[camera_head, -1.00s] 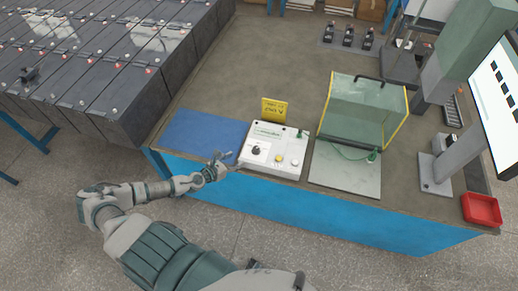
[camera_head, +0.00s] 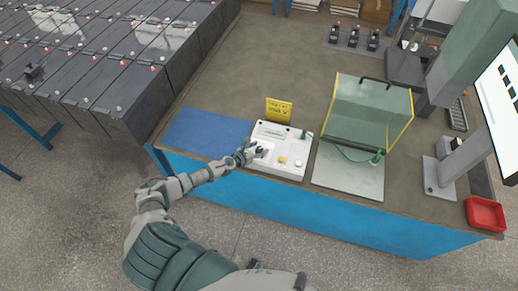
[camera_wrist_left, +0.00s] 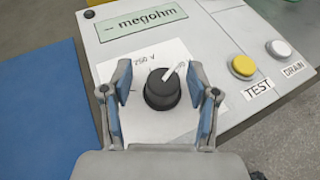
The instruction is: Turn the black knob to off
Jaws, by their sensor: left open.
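My left gripper (camera_head: 254,150) is over the left part of the box in the head view and covers most of the knob there. In the left wrist view my left gripper (camera_wrist_left: 166,88) is open, with one finger on each side of the knob and a visible gap to each. Whether the fingertips reach down to the panel is unclear. My right gripper is not in view.
A yellow TEST button (camera_wrist_left: 243,67) and a white DRAIN button (camera_wrist_left: 278,49) are right of the knob. A blue mat (camera_head: 205,133) lies left of the box. A yellow sign (camera_head: 279,109) stands behind it. A clear yellow-edged guard (camera_head: 367,112) stands to the right.

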